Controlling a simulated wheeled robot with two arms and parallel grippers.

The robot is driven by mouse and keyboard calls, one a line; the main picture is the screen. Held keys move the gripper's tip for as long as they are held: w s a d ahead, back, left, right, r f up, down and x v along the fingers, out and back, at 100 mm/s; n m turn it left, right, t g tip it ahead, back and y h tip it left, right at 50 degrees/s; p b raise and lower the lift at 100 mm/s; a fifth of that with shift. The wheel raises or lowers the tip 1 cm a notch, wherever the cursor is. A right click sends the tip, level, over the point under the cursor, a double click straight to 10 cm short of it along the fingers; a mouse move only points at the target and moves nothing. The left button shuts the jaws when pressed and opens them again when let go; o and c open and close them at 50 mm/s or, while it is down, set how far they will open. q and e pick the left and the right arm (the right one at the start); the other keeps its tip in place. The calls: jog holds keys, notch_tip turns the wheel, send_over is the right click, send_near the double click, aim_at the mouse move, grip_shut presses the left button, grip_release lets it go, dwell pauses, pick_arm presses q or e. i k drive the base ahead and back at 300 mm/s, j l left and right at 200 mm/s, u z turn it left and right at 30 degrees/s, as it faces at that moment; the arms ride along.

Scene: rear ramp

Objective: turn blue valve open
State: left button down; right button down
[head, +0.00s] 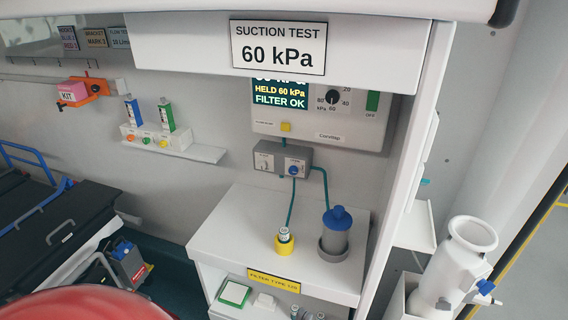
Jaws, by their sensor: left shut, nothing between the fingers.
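A grey block (268,150) on the back wall carries two round knobs side by side. The left knob (264,163) is pale and the right one is a blue knob (294,168). Teal tubes run down from the block toward a small yellow-based holder (284,241) and a grey jar with a blue lid (337,230). A second blue fitting (486,287) sits on the side of a white cylinder at the lower right. I cannot tell whether either blue part is open or closed. I make out neither of my grippers in this view.
A white counter (254,213) stands under the block, below a cabinet with a "60 kPa" sign (278,48). The white cylinder (445,275) leans at the right. A red rounded shape (85,305) fills the lower left edge. A black stretcher (55,225) lies left.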

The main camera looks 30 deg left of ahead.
aim_at(293, 169)
jog(key=j+u, duration=0.35)
jog(key=i+j+u, duration=0.1)
jog(key=j+u, duration=0.25)
jog(key=i+j+u, duration=0.1)
jog(key=j+u, duration=0.25)
